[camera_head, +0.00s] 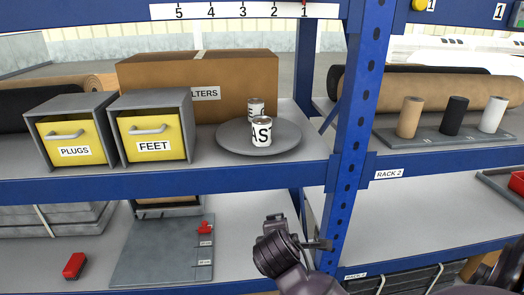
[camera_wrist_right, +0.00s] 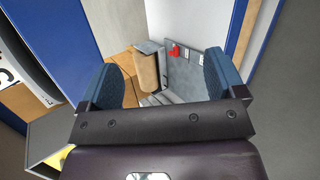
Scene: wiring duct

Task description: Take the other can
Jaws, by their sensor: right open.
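Two white cans with dark lettering stand upright on a round grey tray on the upper shelf in the head view. The front can (camera_head: 262,132) shows the letters "AS". The rear can (camera_head: 256,106) is partly hidden behind it. The round tray (camera_head: 228,137) sits in front of a brown carton. My right gripper (camera_wrist_right: 160,84) is open, with nothing between its blue-padded fingers in the right wrist view. In the head view my right arm is low in the middle, below and in front of the upper shelf, apart from both cans. My left gripper is not in view.
The brown carton (camera_head: 150,73) stands behind the tray. Yellow bins marked PLUGS (camera_head: 72,134) and FEET (camera_head: 150,130) are to the left. A blue upright (camera_head: 358,110) rises to the right. The blue shelf edge (camera_head: 200,184) runs between my arm and the cans.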

